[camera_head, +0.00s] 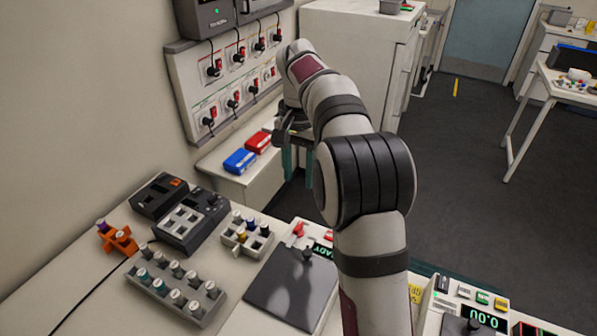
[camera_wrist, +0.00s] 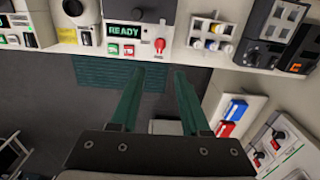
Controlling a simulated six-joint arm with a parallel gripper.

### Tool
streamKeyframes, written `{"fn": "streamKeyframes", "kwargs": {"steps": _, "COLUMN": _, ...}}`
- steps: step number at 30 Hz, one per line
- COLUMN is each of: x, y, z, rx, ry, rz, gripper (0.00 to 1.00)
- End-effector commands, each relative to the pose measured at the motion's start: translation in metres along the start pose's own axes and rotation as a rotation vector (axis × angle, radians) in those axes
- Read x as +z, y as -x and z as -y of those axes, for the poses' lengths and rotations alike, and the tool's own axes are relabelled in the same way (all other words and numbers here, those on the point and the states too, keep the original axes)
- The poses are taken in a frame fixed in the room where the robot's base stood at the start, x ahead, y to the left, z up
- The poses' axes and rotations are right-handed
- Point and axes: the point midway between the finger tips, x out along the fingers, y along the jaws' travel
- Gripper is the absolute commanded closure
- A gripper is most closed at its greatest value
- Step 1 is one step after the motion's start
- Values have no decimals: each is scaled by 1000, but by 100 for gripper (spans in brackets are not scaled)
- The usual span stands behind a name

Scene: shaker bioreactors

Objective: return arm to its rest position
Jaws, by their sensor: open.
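My arm (camera_head: 368,180) reaches up and away across the middle of the head view and bends over at the far end. My gripper (camera_head: 298,180) hangs from it with its green fingers pointing down, past the bench's far edge and to the right of the red and blue boxes. In the wrist view the two fingers of my gripper (camera_wrist: 160,72) stand apart with nothing between them, so it is open and empty. Beyond the fingertips are the dark floor and a green mat (camera_wrist: 115,76).
A shaker with a dark plate (camera_head: 292,287) and a READY display (camera_wrist: 125,31) stands on the bench. A grey tube rack (camera_head: 175,284) and an orange rack (camera_head: 117,240) are left. A blue box (camera_head: 239,161) and red box (camera_head: 258,141) lie below the wall sockets (camera_head: 230,77).

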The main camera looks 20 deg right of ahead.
Motion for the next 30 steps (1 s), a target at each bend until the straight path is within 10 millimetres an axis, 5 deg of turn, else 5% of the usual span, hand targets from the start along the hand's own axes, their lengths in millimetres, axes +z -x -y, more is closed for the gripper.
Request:
{"fn": "streamKeyframes", "kwargs": {"steps": 11, "x": 9, "y": 4, "z": -3, "rx": -4, "ry": 10, "rz": 4, "gripper": 54}}
{"fn": "streamKeyframes", "kwargs": {"steps": 14, "x": 58, "y": 22, "z": -21, "rx": -22, "ry": 64, "rz": 20, "gripper": 54}}
{"fn": "streamKeyframes", "kwargs": {"steps": 17, "x": 139, "y": 30, "z": -57, "rx": -52, "ry": 142, "rz": 47, "gripper": 54}}
{"fn": "streamKeyframes", "kwargs": {"steps": 22, "x": 258, "y": -5, "z": -126, "rx": -97, "ry": 244, "rz": 87, "gripper": 54}}
{"fn": "streamKeyframes", "kwargs": {"steps": 25, "x": 296, "y": -28, "z": -151, "rx": -112, "ry": 276, "rz": 101, "gripper": 54}}
{"fn": "streamKeyframes", "kwargs": {"steps": 30, "x": 314, "y": -43, "z": -163, "rx": -118, "ry": 289, "rz": 110, "gripper": 54}}
